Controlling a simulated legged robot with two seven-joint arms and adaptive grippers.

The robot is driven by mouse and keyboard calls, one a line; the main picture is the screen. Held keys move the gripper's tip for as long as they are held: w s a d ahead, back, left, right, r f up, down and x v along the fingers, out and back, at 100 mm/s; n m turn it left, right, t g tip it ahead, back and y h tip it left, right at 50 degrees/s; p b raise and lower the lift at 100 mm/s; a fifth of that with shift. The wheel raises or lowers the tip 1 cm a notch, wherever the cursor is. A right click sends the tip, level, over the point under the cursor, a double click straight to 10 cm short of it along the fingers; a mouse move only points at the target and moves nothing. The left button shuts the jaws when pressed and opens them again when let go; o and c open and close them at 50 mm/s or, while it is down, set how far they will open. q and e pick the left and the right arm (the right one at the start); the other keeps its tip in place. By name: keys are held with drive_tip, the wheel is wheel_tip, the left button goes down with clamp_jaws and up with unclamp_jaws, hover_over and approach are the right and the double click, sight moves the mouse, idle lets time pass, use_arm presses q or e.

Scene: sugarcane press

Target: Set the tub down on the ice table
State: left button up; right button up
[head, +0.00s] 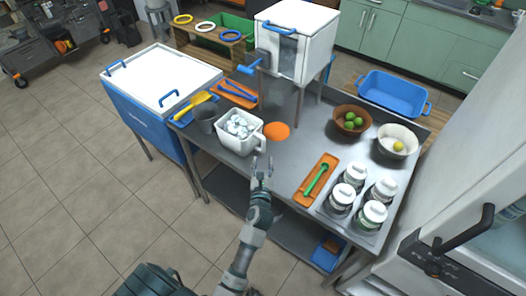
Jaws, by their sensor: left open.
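A white square tub (239,131) filled with ice stands on the grey metal table (280,166), near its front left edge, with its handle on the right side. My left gripper (262,162) is open and empty, just in front of the tub's handle and apart from it as far as I can see. A blue ice chest (146,119) with a white lid (161,76) and blue handles stands at the left, against the metal table. My right gripper does not show.
A white press box (297,42) stands behind. Lidded jars (342,199), an orange tray (317,180) and bowls (352,121) occupy the right side. Floor at left is clear.

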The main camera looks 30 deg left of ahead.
use_arm(q)
drive_tip(key=v, duration=0.4)
drive_tip(key=shift+s+d, duration=0.3)
drive_tip(key=r+m+t, duration=0.1)
drive_tip(key=d+r+m+t+h, duration=0.1)
drive_tip(key=m, duration=0.1)
drive_tip(key=d+r+m, duration=0.1)
drive_tip(key=m, duration=0.1)
drive_tip(key=shift+s+t, duration=0.35)
drive_tip(key=shift+t, duration=0.05)
drive_tip(key=s+d+m+t+h, duration=0.25)
drive_tip(key=d+m+h, duration=0.8)
drive_tip(key=m, duration=0.65)
drive_tip(key=s+d+f+m+g+h, duration=0.55)
drive_tip(key=s+f+m+g, duration=0.3)
drive_tip(key=f+m, duration=0.35)
drive_tip(key=s+a+f+m+g+y, duration=0.4)
drive_tip(key=s+a+f+g, duration=0.1)
drive_tip(key=s, duration=0.3)
drive_tip(key=s+a+f+m+g+y, duration=0.4)
drive_tip(key=s+a+f+m+g, duration=0.1)
drive_tip(key=s+f, duration=0.3)
drive_tip(key=shift+s+a+m, duration=0.2)
drive_tip(key=shift+s+m, duration=0.1)
drive_tip(key=shift+s, duration=0.5)
